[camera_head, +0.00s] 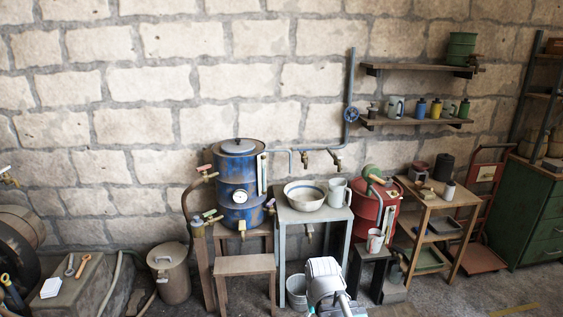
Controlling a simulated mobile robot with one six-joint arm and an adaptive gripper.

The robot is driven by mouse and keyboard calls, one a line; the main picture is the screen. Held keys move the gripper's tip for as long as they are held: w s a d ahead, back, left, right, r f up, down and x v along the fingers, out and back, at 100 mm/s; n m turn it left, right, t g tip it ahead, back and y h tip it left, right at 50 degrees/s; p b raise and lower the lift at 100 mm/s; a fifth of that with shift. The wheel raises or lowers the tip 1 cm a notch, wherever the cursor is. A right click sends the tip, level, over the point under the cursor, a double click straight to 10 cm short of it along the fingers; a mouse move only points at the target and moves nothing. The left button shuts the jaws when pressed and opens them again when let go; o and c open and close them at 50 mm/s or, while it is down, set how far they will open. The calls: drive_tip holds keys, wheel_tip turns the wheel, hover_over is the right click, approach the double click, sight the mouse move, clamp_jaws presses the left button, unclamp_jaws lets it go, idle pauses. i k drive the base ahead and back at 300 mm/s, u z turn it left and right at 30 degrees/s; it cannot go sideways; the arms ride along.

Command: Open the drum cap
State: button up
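A red drum (371,212) stands to the right of the middle, on a low dark stand. A round greenish and tan piece (371,172) sits at its top; I cannot tell whether this is its cap. A blue drum (238,180) with a gauge on its front stands left of the middle on a wooden stand. Its round lid (238,146) with a small dark knob lies flat on top and looks closed. Taps and pipes stick out around both drums.
A grey table (311,217) with a bowl (305,194) and a pitcher (338,192) stands between the drums. A grey mug (375,240) is in front of the red drum. A lidded can (170,272) stands at left. A wooden shelf table (437,195) is at right. The right foreground floor is mostly clear.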

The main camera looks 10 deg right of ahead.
sight(388, 178)
drive_tip(key=z, duration=0.25)
drive_tip(key=i, duration=1.55)
drive_tip(key=z, duration=0.45)
drive_tip(key=i, duration=0.8)
drive_tip(key=z, duration=0.4)
drive_tip(key=i, duration=0.95)
drive_tip(key=z, duration=0.1)
